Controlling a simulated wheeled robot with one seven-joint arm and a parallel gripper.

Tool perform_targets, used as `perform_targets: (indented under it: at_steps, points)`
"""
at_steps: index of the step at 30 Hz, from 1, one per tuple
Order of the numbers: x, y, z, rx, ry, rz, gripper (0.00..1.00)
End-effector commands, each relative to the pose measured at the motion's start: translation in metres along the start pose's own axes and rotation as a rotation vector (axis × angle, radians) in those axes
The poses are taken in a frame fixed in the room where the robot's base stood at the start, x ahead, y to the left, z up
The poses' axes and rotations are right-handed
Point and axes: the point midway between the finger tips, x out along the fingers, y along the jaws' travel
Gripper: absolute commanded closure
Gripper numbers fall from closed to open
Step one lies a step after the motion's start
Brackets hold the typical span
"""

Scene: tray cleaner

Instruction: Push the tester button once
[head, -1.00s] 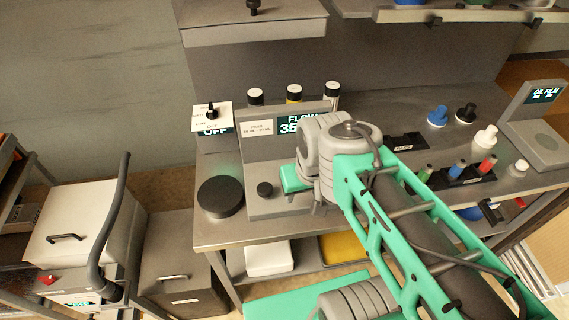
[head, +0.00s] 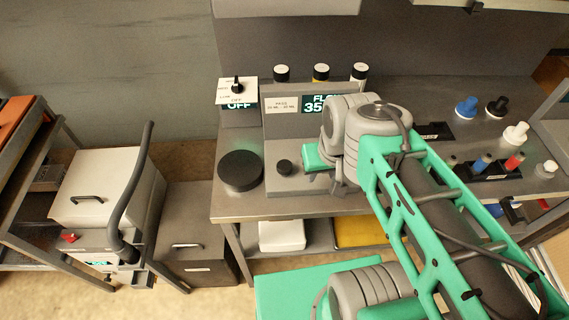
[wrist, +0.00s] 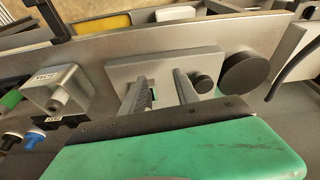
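The tester (head: 272,120) is a grey stand with a "FLOW 35" screen, partly hidden by my arm, and a label reading "PASS 25 ML - 35 ML". A round black button (head: 284,167) sits on its flat base. My gripper (wrist: 160,76) is over that base, to the right of the button in the head view. In the wrist view its two fingers are apart with nothing held between them. The button (wrist: 203,84) shows just beside the right finger there, apart or touching I cannot tell.
A large black disc (head: 240,171) lies left of the tester. A box with a dial and an "OFF" screen (head: 239,105) stands behind it. Several bottles stand behind the tester. Coloured pegs and vials (head: 483,162) are at the right. A white lidded machine (head: 100,185) stands left of the bench.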

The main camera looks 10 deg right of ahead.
Motion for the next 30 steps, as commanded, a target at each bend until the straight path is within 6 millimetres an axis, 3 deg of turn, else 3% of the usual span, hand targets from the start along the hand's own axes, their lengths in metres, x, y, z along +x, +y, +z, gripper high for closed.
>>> perform_targets:
  at_steps: [13,30]
  points:
    - [0.0,0.0,0.0,0.0,0.0,0.0,1.0]
    - [0.0,0.0,0.0,0.0,0.0,0.0,1.0]
